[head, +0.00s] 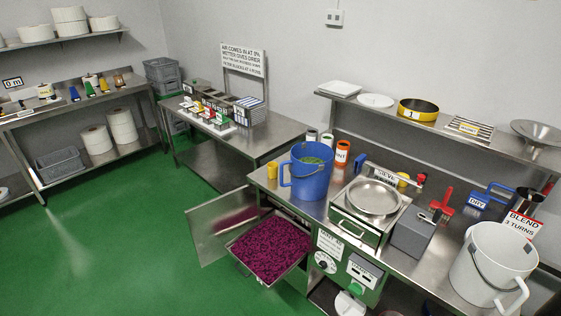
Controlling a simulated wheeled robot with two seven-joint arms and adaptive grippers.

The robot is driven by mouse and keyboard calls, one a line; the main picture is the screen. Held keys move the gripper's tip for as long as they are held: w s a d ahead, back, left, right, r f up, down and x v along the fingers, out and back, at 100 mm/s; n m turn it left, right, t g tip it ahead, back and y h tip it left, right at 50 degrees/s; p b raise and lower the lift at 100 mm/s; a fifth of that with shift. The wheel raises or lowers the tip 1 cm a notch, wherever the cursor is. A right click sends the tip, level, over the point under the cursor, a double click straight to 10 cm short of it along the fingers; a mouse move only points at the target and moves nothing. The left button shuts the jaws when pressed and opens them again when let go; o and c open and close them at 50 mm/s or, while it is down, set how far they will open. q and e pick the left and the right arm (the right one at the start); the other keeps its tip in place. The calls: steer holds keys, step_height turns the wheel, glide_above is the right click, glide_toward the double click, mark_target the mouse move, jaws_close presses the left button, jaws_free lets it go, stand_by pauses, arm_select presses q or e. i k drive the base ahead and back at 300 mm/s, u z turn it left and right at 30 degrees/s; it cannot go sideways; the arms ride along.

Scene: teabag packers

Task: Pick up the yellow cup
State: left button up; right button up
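A small yellow cup (272,170) stands upright near the left end of the steel bench (262,183), just left of a large blue bucket (309,178). Another small yellow item (403,180) sits behind the round sieve pan, partly hidden; I cannot tell what it is. Neither of my grippers shows in the head view.
The blue bucket holds green material. A sieve pan (373,198), a grey box (411,235) and a white bucket (493,268) crowd the bench. Below, an open door (212,226) and a tray of purple material (269,251) jut out. Green floor (120,240) is clear at left.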

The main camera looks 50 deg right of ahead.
mark_target(273, 170)
steer(key=z, duration=0.6)
steer(key=i, duration=1.3)
steer(key=z, duration=1.05)
